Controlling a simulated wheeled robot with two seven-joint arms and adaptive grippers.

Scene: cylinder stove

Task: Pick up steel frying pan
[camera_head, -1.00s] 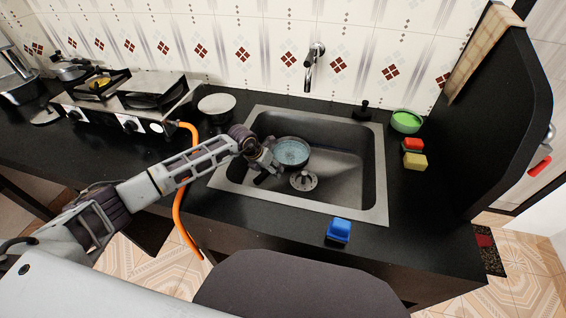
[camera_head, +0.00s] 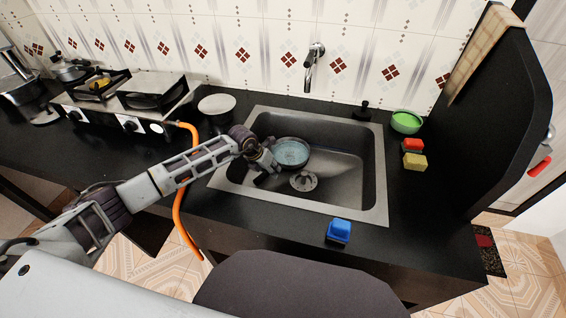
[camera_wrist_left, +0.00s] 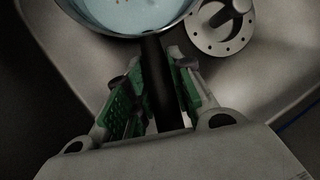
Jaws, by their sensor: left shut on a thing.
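The steel frying pan (camera_head: 291,152) is in the sink, at its left side, and its inside looks light blue. In the left wrist view the pan (camera_wrist_left: 135,12) is at the top, with its dark handle (camera_wrist_left: 158,80) running down between the green-padded fingers. My left gripper (camera_head: 270,163) reaches into the sink from the left. It is shut on the handle, as the left wrist view shows (camera_wrist_left: 160,88). I cannot tell whether the pan touches the sink floor. My right gripper is not in view.
The sink (camera_head: 340,165) has a drain strainer (camera_head: 304,181) right beside the pan. A faucet (camera_head: 313,68) hangs above the back. A green bowl (camera_head: 406,121) and sponges stand on the right; a blue object (camera_head: 339,231) sits in front. The stove (camera_head: 130,100) and orange hose (camera_head: 184,205) are left.

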